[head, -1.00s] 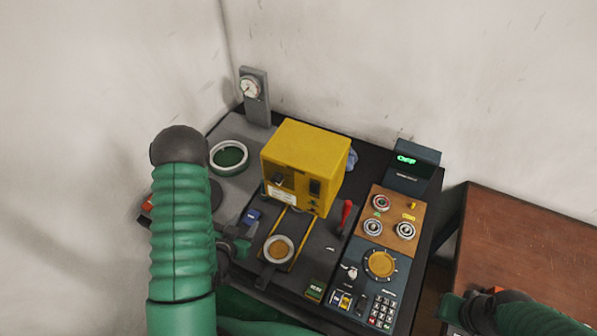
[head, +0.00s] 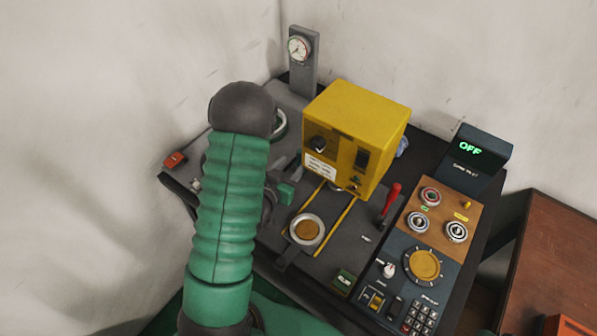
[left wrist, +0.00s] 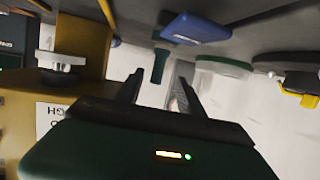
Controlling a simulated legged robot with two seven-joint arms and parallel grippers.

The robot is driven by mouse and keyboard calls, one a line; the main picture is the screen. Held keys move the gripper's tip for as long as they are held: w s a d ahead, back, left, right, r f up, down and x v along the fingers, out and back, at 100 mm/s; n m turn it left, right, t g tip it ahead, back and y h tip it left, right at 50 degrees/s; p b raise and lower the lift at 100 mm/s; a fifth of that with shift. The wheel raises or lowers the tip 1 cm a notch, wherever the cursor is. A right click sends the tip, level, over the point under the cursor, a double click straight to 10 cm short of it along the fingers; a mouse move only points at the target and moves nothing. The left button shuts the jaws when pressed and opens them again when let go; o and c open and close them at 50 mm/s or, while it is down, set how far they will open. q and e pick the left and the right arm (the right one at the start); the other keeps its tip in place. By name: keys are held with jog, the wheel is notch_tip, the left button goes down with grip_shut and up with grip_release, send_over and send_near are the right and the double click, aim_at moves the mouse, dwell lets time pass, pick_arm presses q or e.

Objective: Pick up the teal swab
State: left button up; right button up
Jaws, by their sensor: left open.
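In the left wrist view, a slim teal piece (left wrist: 160,65), which looks like the teal swab, shows just beyond and between my finger tips, apart from them. My left gripper (left wrist: 158,82) is open with nothing between its fingers. In the head view, my left gripper (head: 291,168) is over the left part of the bench, beside the yellow box. I cannot make out the swab there; my arm and gripper cover that area.
The yellow box (head: 360,125) stands close right of my left gripper. A blue block (left wrist: 195,28) and a pale ring with green inside (left wrist: 224,66) are near the swab. A gauge post (head: 303,65) stands behind. A red lever (head: 391,198) and control panel (head: 432,230) lie right.

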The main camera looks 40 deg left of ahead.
aim_at(299, 159)
pick_arm(q)
jog(key=shift+w+d, duration=0.15)
jog(key=shift+w, duration=0.25)
jog(key=x, duration=0.4)
jog(key=shift+d+f, duration=0.15)
jog(key=shift+d, duration=0.1)
jog(key=shift+w+a+f, duration=0.15)
jog(key=shift+w+a, duration=0.05)
jog(key=shift+a+f, duration=0.1)
jog(key=shift+a, duration=0.2)
jog(key=shift+s+a, duration=0.1)
jog(key=shift+c, duration=1.4)
jog(key=shift+d, duration=0.35)
grip_shut()
